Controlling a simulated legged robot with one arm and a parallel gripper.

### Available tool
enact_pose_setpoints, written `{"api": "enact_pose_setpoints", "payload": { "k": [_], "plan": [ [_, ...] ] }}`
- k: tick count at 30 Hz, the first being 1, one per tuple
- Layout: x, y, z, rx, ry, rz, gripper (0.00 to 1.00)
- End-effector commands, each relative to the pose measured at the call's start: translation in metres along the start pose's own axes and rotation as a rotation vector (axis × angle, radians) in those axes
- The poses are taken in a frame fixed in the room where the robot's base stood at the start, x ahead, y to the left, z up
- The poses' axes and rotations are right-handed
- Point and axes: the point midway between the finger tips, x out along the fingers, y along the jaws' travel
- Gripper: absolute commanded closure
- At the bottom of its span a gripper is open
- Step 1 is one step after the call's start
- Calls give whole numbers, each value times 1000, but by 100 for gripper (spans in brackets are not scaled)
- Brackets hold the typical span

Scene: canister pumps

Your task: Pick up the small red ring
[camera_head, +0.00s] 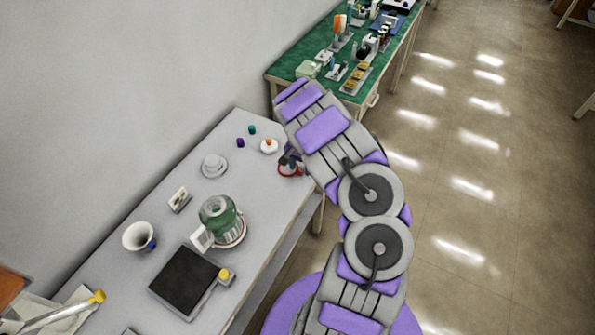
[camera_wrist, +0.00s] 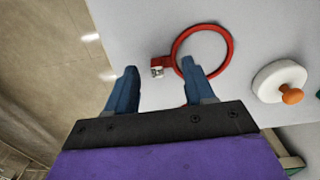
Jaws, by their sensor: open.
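The small red ring (camera_wrist: 204,26) lies on the pale grey table in the wrist view, with a short red block with a metal piece (camera_wrist: 160,66) at its left side. My gripper (camera_wrist: 159,66) is open, its blue fingers spread, with the block showing between the fingertips. The right fingertip overlaps the ring's left inner part in the picture. I cannot tell how high the fingers are above the table. In the head view the red ring (camera_head: 284,172) is partly hidden by my gripper (camera_head: 290,162), near the table's right edge.
A white disc with an orange knob (camera_wrist: 280,82) lies right of the ring. In the head view, the table (camera_head: 250,190) also holds a green jar (camera_head: 217,214), a black plate (camera_head: 184,279), a white cup (camera_head: 139,236) and small purple and teal pieces. A green-topped bench (camera_head: 300,58) stands behind.

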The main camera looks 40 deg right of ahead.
Motion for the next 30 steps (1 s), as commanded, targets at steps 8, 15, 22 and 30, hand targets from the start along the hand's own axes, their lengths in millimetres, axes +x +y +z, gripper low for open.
{"api": "enact_pose_setpoints", "payload": {
  "k": [8, 15, 22, 30],
  "plan": [
    [11, 2, -6, -1, -8, -5, 47],
    [12, 3, -7, -1, -11, -6, 62],
    [10, 1, -1, -1, -3, -1, 84],
    [11, 2, -5, -1, -8, -4, 100]
  ]
}}
